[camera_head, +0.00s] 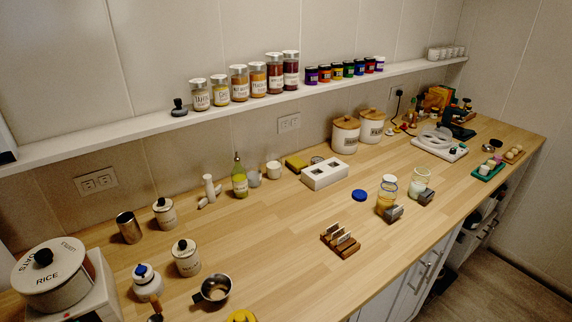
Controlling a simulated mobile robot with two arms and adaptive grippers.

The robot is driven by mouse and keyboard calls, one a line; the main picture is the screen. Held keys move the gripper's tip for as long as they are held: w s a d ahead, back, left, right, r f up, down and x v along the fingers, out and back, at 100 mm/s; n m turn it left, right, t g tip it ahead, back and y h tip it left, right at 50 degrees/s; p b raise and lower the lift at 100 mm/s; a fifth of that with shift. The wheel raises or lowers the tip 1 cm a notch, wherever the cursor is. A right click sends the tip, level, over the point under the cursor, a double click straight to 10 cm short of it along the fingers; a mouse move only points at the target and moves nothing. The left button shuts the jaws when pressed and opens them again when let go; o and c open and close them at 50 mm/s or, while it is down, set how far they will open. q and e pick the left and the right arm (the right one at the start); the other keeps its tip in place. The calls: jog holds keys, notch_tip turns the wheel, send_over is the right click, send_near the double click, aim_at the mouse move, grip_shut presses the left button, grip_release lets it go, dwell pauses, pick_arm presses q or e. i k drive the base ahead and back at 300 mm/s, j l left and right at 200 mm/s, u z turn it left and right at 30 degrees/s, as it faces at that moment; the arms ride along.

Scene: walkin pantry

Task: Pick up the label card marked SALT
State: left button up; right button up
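A small wooden card holder (341,241) stands on the counter right of the middle. Several pale label cards (340,232) stand upright in its slots, close together. Their writing is too small to read, so I cannot tell which one is marked SALT. Neither of my grippers is in view.
Two open glass jars (386,197) (419,183) with dark grey blocks beside them stand right of the holder. A blue lid (359,195) lies behind it. A steel pan (213,290) and lidded canisters (186,258) are at left. The wooden counter (285,235) left of the holder is clear.

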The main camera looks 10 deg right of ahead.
aim_at(340, 231)
jog(key=k+l+u, duration=0.1)
jog(key=l+u, duration=0.3)
jog(key=l, duration=1.2)
